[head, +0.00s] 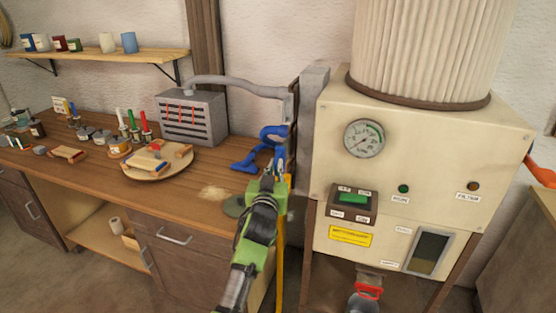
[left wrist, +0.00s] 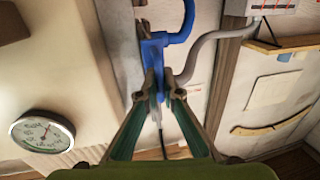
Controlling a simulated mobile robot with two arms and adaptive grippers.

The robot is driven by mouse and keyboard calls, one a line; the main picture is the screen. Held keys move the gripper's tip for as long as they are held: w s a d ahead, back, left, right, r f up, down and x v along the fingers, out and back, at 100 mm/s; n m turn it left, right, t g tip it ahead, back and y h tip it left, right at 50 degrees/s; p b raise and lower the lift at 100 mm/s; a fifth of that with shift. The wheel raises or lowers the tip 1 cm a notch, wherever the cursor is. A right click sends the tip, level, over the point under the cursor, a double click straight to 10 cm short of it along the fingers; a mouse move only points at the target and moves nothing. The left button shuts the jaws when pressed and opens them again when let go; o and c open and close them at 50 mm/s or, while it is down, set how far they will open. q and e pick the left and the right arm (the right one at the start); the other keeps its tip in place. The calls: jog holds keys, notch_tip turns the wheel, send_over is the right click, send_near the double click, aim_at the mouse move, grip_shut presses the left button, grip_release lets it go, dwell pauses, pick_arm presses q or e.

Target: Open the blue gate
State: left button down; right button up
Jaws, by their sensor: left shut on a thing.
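The blue gate (head: 267,133) sits at the lower end of the grey duct, beside the cream machine, with a curved blue part reaching left. In the left wrist view the blue gate (left wrist: 153,50) runs down between my fingertips. My left gripper (head: 279,170) reaches up to it from below. It also shows in the left wrist view (left wrist: 160,97), its two fingers shut on the lower blue part of the gate. The fingertips hide some of that part. My right gripper is not in view.
The cream machine (head: 410,175) with a gauge (head: 363,138) stands close on the right. The wooden bench (head: 95,160) on the left holds a round board (head: 157,172), small jars and a grey vented box (head: 192,118). A grey duct (head: 235,83) runs above.

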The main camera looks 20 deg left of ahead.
pick_arm(q)
jog(key=shift+w, duration=0.1)
jog(key=shift+w+f, duration=0.15)
jog(key=c, duration=2.5)
grip_release()
jog(key=s+d, duration=0.1)
jog(key=s, duration=1.1)
jog(key=shift+d, duration=0.4)
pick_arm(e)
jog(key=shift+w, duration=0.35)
pick_arm(q)
jog(key=shift+w, duration=0.1)
